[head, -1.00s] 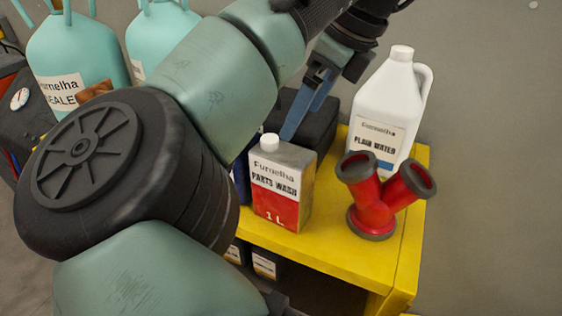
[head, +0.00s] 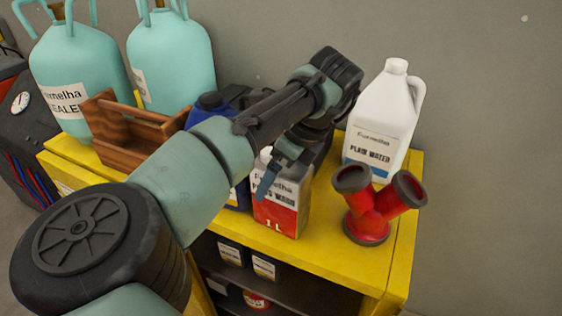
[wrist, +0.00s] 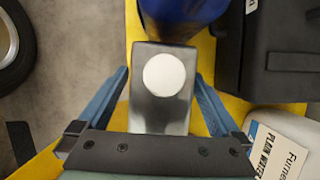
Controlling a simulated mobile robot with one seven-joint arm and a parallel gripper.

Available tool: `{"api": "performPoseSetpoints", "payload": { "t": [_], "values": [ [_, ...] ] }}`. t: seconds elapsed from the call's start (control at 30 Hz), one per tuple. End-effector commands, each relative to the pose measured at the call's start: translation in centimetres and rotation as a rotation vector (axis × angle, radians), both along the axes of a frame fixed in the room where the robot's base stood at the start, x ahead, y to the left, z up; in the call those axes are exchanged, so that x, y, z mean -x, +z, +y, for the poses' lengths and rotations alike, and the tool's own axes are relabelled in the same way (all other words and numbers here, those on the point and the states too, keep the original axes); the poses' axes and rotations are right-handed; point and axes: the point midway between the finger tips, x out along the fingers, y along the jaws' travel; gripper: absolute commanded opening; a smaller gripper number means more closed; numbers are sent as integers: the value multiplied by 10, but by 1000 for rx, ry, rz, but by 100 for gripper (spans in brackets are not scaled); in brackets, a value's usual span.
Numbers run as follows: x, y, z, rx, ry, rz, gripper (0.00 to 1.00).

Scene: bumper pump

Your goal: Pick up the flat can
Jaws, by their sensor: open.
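The flat can is a grey and red tin labelled "PARTS WASH 1 L" (head: 280,210), standing upright on the yellow cart top (head: 350,262). In the wrist view its grey top and round white cap (wrist: 164,75) lie between the two blue fingers. My gripper (head: 268,178) is open above and around the can's upper part in the head view; the wrist view also shows the open gripper (wrist: 162,95) with a finger on each side. I cannot tell whether either finger touches the can. My arm covers part of the can's top in the head view.
A blue container (wrist: 182,15) stands close behind the can. A black case (wrist: 285,60) and a white "PLAIN WATER" jug (head: 384,115) stand to the right. A red pipe fitting (head: 372,208) stands right of the can. A wooden tool carrier (head: 125,140) is at left.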

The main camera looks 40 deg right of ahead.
Motion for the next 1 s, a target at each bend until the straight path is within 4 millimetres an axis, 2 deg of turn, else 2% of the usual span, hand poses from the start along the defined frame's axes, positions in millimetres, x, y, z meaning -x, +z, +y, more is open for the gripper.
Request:
{"api": "performPoseSetpoints", "payload": {
  "t": [0.23,0.7,0.8,1.0],
  "values": [
    [-1,-2,0,1,0,0,100],
    [-1,-2,0,1,0,-1,15],
    [-1,-2,0,1,0,-1,0],
    [-2,1,-1,4,0,-5,0]
  ]
}}
